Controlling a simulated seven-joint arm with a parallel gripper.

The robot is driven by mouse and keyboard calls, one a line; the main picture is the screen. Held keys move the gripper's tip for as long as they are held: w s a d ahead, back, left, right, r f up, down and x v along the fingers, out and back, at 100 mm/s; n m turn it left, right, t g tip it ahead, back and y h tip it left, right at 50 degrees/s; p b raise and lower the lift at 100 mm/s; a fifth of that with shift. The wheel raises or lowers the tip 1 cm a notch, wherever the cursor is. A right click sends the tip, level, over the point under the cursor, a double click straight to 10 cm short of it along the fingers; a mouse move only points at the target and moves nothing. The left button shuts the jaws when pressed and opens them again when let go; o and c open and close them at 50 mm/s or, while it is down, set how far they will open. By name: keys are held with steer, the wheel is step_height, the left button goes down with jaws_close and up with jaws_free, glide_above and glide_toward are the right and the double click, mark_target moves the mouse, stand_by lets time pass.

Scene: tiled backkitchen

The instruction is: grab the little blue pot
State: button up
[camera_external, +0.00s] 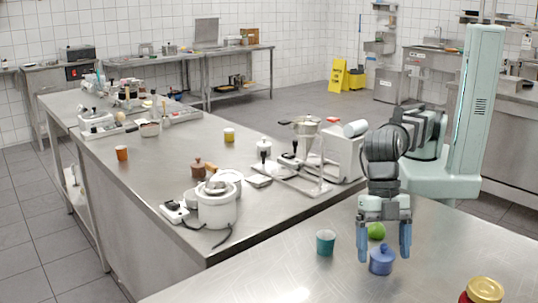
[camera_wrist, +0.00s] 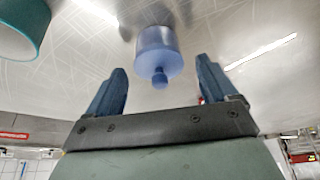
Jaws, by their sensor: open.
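The little blue pot (camera_external: 381,261) has a lid with a knob and stands upright on the near steel table. In the wrist view, the pot (camera_wrist: 158,50) shows beyond the fingertips and between their lines, with its knob toward me. My gripper (camera_external: 384,258) is open, and its two blue fingers point down around the pot in the external view. I cannot tell the exact height of the fingertips above the table.
A teal cup (camera_external: 326,242) stands left of the pot and fills the corner of the wrist view (camera_wrist: 20,28). A green ball-like object (camera_external: 376,230) sits just behind the pot. A red jar with a yellow lid (camera_external: 484,291) stands at front right. The near table (camera_external: 250,280) is clear at front left.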

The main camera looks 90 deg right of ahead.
jaws_close()
stand_by(0.8)
